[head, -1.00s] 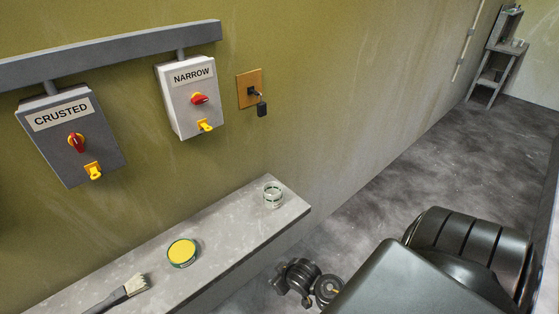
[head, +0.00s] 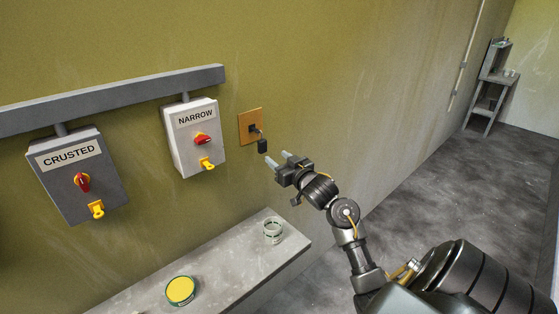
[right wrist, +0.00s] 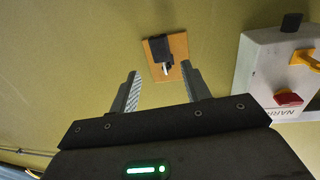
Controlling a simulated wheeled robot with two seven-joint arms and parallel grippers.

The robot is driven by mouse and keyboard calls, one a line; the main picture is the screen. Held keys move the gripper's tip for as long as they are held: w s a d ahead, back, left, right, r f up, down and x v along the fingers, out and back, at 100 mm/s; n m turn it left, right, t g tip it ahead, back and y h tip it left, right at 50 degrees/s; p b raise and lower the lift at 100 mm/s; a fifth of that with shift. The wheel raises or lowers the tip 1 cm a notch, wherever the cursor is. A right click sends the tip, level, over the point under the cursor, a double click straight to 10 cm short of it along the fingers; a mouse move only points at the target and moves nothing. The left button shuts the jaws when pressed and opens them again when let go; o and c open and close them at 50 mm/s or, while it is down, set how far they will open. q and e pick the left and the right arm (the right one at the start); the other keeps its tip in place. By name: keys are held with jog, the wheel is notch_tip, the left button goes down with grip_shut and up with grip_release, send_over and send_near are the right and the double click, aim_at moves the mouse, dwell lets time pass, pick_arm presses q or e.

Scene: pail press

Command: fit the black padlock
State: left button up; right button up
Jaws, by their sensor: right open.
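The black padlock (head: 262,146) hangs from a dark hook on a small wooden board (head: 250,117) on the wall, right of the NARROW box (head: 211,151). It also shows in the right wrist view (right wrist: 160,48), against the board. My right gripper (head: 277,158) is open and empty, just right of and below the padlock, with its fingers pointing at the wall. In the right wrist view its fingertips (right wrist: 160,69) stand apart, either side of the board's near end. The NARROW box and the CRUSTED box (head: 100,187) each have a red knob and a yellow hasp. My left gripper is out of view.
A grey ledge (head: 231,278) below the boxes carries a glass jar (head: 273,234) and a yellow-topped tin (head: 180,290). A grey rail (head: 120,96) runs above the boxes. A shelf unit (head: 490,85) stands far right. The floor to the right is clear.

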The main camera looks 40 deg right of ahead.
aim_at(264, 148)
jog(key=w+b, duration=0.4)
jog(key=w, duration=0.1)
jog(key=w+d+b, duration=0.1)
jog(key=w+b, duration=0.1)
jog(key=w, duration=0.1)
jog(key=shift+d+f, duration=0.1)
jog(key=shift+f, duration=0.15)
jog(key=shift+w+r, duration=0.2)
jog(key=shift+c, duration=0.6)
jog(key=c, duration=0.8)
jog(key=shift+r+p, duration=3.8)
jog(key=shift+p, duration=0.05)
jog(key=shift+c, duration=0.2)
jog(key=shift+f, duration=0.1)
